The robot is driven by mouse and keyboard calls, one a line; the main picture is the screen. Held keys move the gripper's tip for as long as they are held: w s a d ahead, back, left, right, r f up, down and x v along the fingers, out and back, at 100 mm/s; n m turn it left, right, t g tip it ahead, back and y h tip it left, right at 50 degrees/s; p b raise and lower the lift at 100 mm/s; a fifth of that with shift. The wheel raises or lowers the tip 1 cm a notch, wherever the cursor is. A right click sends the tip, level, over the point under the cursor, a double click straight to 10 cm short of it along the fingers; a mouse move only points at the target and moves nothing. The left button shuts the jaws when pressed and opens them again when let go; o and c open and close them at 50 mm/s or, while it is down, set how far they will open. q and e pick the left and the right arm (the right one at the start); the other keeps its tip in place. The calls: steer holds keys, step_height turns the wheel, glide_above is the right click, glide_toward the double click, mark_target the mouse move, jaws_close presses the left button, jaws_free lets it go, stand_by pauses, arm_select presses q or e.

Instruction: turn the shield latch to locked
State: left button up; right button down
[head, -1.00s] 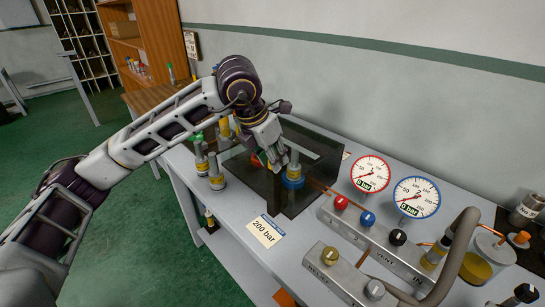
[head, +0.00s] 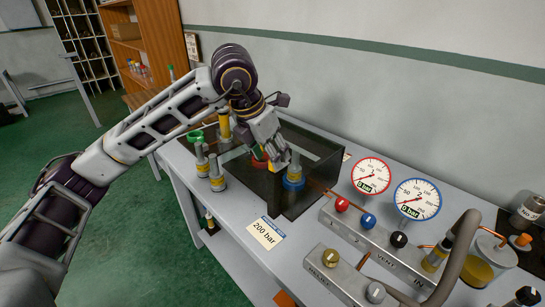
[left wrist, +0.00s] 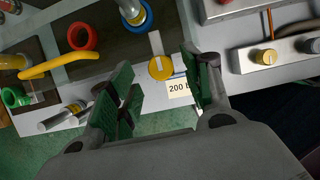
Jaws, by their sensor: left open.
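The shield (head: 300,200) is a dark see-through box on the bench, around several coloured rings. In the left wrist view, a yellow round knob with a pale bar (left wrist: 161,68) lies beside the 200 bar card; it looks like the shield latch. The bar points toward the top of the picture. I cannot make out the knob in the head view. My left gripper (head: 274,152) is over the shield, near the blue ring. In the left wrist view its green-padded fingers (left wrist: 165,82) are spread with nothing between them, pointing toward the knob. My right gripper is not in view.
A fitting stands in the blue ring (head: 292,184); more fittings (head: 216,178) stand left of the shield. The red ring (left wrist: 82,37) and green ring (left wrist: 15,97) are near. Two gauges (head: 371,176) and a valve block (head: 365,225) are at right. The 200 bar card (head: 265,232) lies in front.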

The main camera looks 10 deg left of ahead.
arm_select(q)
steer(key=v, duration=0.9)
steer(key=shift+r, duration=0.25)
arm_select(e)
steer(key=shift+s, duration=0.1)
arm_select(q)
step_height(320, 180, up, 10)
steer(key=p, duration=1)
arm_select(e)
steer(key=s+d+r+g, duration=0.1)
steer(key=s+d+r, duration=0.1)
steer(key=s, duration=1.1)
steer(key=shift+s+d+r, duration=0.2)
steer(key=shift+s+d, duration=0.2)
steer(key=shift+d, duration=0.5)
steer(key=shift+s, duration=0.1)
arm_select(q)
steer(key=shift+f, duration=0.1)
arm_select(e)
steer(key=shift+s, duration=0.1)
